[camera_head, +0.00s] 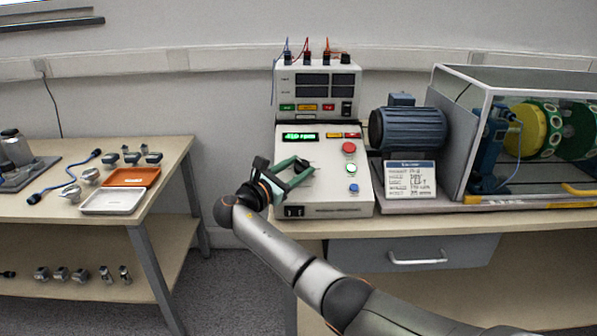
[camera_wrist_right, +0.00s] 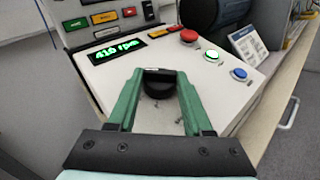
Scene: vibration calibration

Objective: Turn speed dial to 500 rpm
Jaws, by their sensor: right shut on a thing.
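The speed dial is a black round knob (camera_wrist_right: 158,84) on the sloped face of the white control box (camera_head: 334,198). My right gripper (camera_head: 305,168) has green fingers and is shut on the dial; in the right wrist view its fingertips (camera_wrist_right: 160,74) are around the knob. In the head view the fingers partly hide the dial. The green display (camera_head: 299,136) above the dial reads about 410 rpm, and it also shows in the right wrist view (camera_wrist_right: 118,51). My left gripper is not in view.
A red button (camera_head: 349,148), a lit green-white button (camera_head: 351,169) and a blue button (camera_head: 353,188) sit right of the dial. A blue motor (camera_head: 408,128) and a clear-walled enclosure (camera_head: 470,150) stand further right. A side table (camera_head: 60,222) with trays stands left.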

